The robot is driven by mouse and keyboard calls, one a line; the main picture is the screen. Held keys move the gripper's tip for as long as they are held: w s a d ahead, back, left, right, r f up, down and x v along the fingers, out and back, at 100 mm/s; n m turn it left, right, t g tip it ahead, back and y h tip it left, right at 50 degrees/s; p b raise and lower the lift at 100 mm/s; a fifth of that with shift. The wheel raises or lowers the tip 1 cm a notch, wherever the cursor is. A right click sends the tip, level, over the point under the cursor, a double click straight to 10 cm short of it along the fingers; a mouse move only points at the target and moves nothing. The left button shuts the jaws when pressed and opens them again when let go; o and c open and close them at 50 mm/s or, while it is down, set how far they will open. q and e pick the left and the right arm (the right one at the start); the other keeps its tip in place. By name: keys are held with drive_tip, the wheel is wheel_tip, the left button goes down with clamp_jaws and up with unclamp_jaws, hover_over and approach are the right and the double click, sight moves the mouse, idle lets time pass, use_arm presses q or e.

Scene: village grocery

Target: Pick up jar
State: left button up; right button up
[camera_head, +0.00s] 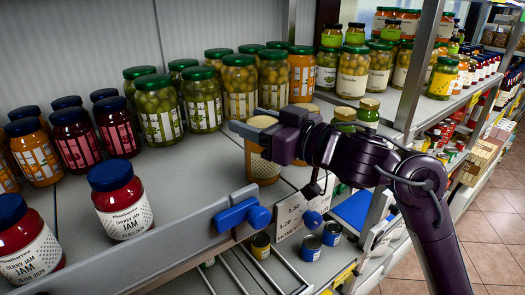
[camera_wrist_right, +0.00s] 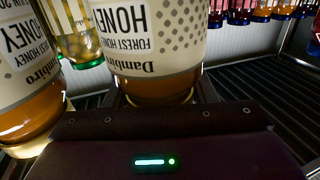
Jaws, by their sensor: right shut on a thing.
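My right gripper (camera_head: 262,129) reaches in from the right over the shelf and is shut around an amber honey jar (camera_head: 262,165) with a light lid. In the right wrist view, which is upside down, this honey jar (camera_wrist_right: 160,45) has a white "Forest Honey" label and sits close against the gripper. A second honey jar (camera_wrist_right: 25,75) stands right beside it. I cannot tell whether the held jar touches the shelf. My left gripper is not in view.
The metal shelf edge (camera_head: 170,255) carries a blue holder (camera_head: 240,215). Bare shelf (camera_head: 185,170) lies left of the held jar. A shelf upright (camera_head: 417,65) rises right.

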clamp_jaws()
drive_tip(key=shift+r, duration=0.1)
